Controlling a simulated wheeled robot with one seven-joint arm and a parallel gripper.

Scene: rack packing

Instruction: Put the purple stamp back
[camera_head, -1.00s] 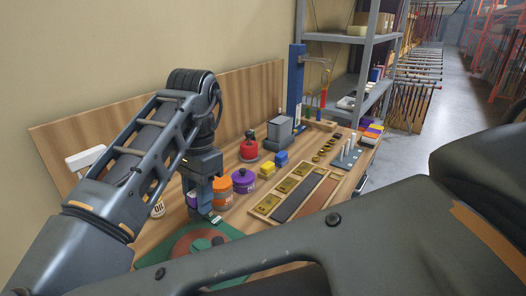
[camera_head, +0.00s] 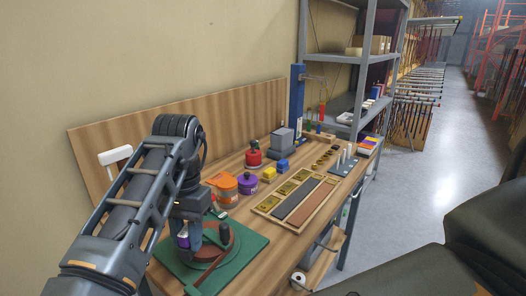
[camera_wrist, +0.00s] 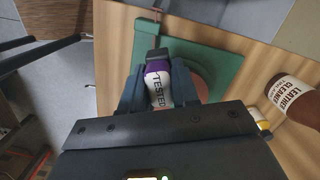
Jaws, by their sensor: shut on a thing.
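My gripper (camera_wrist: 158,92) is shut on the purple stamp (camera_wrist: 158,68), which has a white label reading "TESTED" and a dark end, in the wrist view. In the head view the stamp's purple and white side (camera_head: 183,239) shows between my fingers, low over the green mat (camera_head: 250,245) with a reddish-brown disc (camera_head: 226,236). I cannot tell whether the stamp touches the mat.
A framed tray (camera_head: 268,208) with brass plates lies to the right, and a pegged rack (camera_head: 345,170) beyond. The leather cleaner bottle (camera_wrist: 294,96) is right in the wrist view.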

